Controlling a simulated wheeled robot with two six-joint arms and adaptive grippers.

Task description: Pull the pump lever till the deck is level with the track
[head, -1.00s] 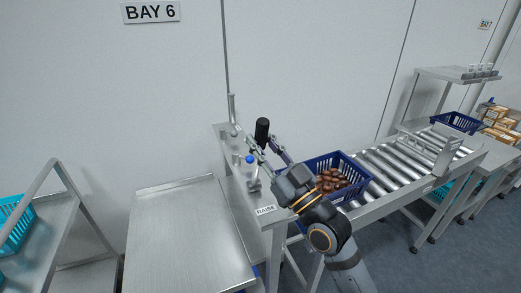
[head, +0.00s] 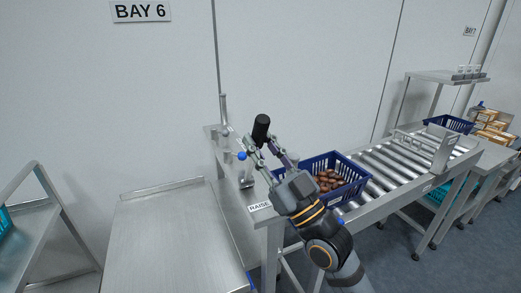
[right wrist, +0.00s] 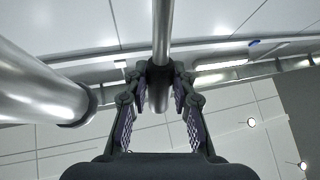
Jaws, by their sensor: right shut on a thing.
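The pump lever has a black grip (head: 261,129) and stands on the steel pump bench (head: 220,185), above the RAISE label. My right gripper (head: 268,147) is shut on the lever just below its black grip. In the right wrist view the lever's metal rod (right wrist: 162,30) runs down between the fingers. The deck (head: 165,245) is a bare steel platform left of the bench. The roller track (head: 380,170) lies to the right of the bench. I cannot tell the exact height gap between deck and track. My left gripper is out of view.
A blue crate (head: 350,187) of dates sits on the near end of the track, close to my right arm. A blue-knobbed fitting (head: 242,156) stands left of the lever. A steel cart (head: 35,215) is at far left. Another blue crate (head: 450,124) stands farther right.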

